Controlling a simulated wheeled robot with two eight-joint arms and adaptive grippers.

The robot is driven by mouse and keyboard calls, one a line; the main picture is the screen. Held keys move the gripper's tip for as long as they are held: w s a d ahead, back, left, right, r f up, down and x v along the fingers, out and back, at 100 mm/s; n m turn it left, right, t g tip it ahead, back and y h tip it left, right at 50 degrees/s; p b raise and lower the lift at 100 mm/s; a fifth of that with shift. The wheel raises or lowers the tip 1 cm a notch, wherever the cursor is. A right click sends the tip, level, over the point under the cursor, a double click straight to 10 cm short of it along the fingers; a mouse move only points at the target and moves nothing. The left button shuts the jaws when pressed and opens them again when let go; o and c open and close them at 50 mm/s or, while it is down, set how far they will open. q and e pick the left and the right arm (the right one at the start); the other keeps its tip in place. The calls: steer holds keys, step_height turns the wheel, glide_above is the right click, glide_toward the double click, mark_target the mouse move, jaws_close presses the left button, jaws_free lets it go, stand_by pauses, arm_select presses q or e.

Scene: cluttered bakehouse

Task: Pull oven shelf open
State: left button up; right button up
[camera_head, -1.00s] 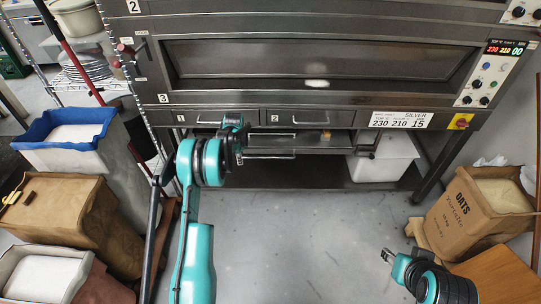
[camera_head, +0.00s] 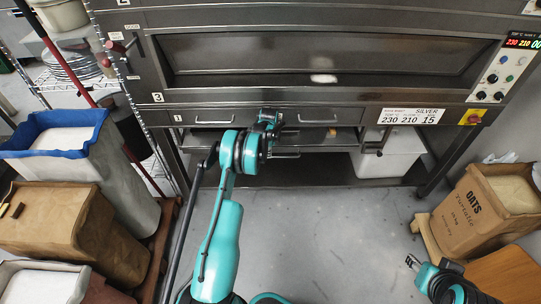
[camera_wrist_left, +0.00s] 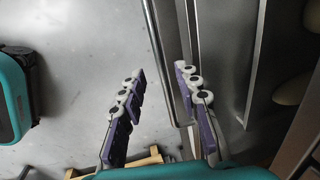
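The steel deck oven (camera_head: 330,98) fills the top of the head view. Under its drawers lies a flat metal shelf (camera_head: 345,139) with a bar handle (camera_head: 286,156) below its front; how far out it stands is unclear. My left gripper (camera_head: 271,119) is in front of the drawer row, above that handle, and hides part of the row. In the left wrist view my left gripper (camera_wrist_left: 163,112) is open, with a thin metal bar handle (camera_wrist_left: 160,55) running between its fingers, nearer the right one. My right gripper (camera_head: 412,262) is open and empty, low at right.
A white bin (camera_head: 388,162) stands under the oven at right. An oats sack (camera_head: 485,212) is on the right. A blue-rimmed bin (camera_head: 75,150) and a brown sack (camera_head: 75,225) crowd the left. The floor (camera_head: 330,215) between is clear.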

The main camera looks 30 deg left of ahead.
arm_select(q)
steer(key=f, duration=0.1)
steer(key=f+b, duration=0.1)
steer(key=f, duration=0.2)
steer(key=shift+w+a+f, duration=0.25)
steer(key=shift+w+f, duration=0.1)
steer(key=shift+w, duration=0.05)
jaws_close()
